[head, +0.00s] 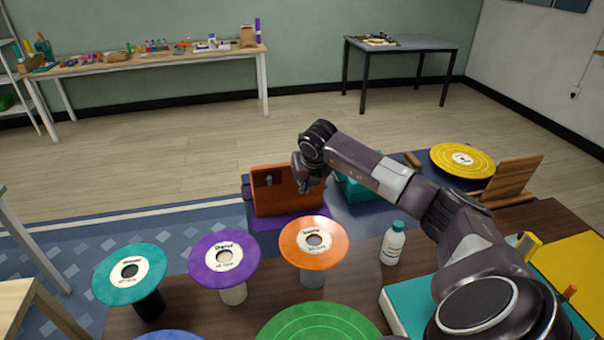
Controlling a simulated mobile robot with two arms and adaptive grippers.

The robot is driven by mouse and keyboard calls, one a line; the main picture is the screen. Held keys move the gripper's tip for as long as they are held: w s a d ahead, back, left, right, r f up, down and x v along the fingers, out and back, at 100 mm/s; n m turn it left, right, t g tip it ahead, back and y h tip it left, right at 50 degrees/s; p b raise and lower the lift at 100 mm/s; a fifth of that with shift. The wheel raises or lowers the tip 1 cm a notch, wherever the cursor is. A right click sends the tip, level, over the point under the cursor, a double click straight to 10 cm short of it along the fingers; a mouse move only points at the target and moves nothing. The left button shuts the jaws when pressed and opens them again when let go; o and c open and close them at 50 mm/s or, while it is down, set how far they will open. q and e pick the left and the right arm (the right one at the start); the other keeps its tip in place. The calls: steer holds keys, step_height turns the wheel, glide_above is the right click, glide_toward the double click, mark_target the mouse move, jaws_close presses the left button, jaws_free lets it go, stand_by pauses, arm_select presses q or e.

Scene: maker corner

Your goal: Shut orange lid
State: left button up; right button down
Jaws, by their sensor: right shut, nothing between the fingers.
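An orange box-like piece (275,203) with an upright orange panel stands on a purple base, beyond the row of discs. I cannot tell whether the panel is a raised lid or a box wall; a dark fitting shows on it. My right gripper (307,186) points down at the panel's right end, shut and empty. It covers part of that end, and I cannot tell whether it touches. An orange disc (301,255) with a white label sits nearer on a white cylinder. My left gripper is not in view.
A purple disc (212,269), a teal disc (117,283) and a green disc (318,326) stand nearby. A white bottle (393,246) is beside my right arm. A yellow disc (462,160) and wooden stand (515,178) lie right. A teal object is partly hidden behind my arm.

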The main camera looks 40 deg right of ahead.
steer(key=shift+w+d+r+p, duration=0.15)
steer(key=shift+w+d+r, duration=0.1)
steer(key=shift+w, duration=0.2)
steer(key=shift+w+d+r+p, duration=0.15)
steer(key=shift+w+d+r, duration=0.05)
steer(key=shift+w, duration=0.25)
steer(key=shift+w+d+r+p, duration=0.15)
steer(key=shift+w+d+r, duration=0.1)
steer(key=shift+w, duration=0.2)
